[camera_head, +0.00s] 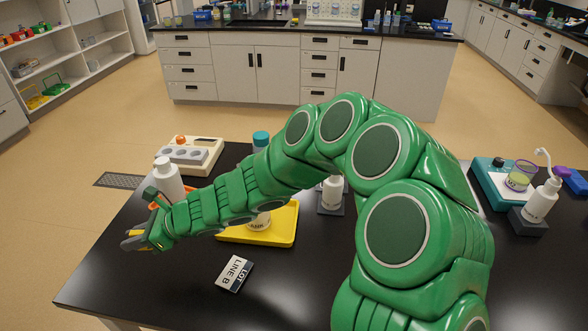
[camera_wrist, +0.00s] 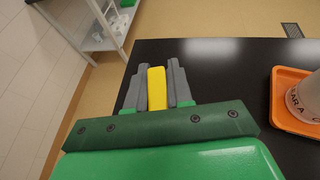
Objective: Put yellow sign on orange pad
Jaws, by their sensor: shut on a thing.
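My gripper (camera_head: 132,240) is at the left end of my arm, over the left side of the black table in the head view. It is shut on the yellow sign (camera_wrist: 157,89), which shows as a narrow yellow strip between the grey fingers in the wrist view (camera_wrist: 156,88). Most of the sign's face is hidden. The orange pad (camera_wrist: 281,88), with a raised rim, lies to the right of the gripper in the wrist view and carries a white lettered container (camera_wrist: 307,98). In the head view, my arm hides most of the pad.
A yellow tray (camera_head: 286,232) with a container on it lies mid-table. A "LOT LINE B" sign (camera_head: 234,273) is nearer the front. A device with round wells (camera_head: 195,155) stands behind. A teal-based device (camera_head: 492,185) and a white bottle (camera_head: 541,201) are at the right.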

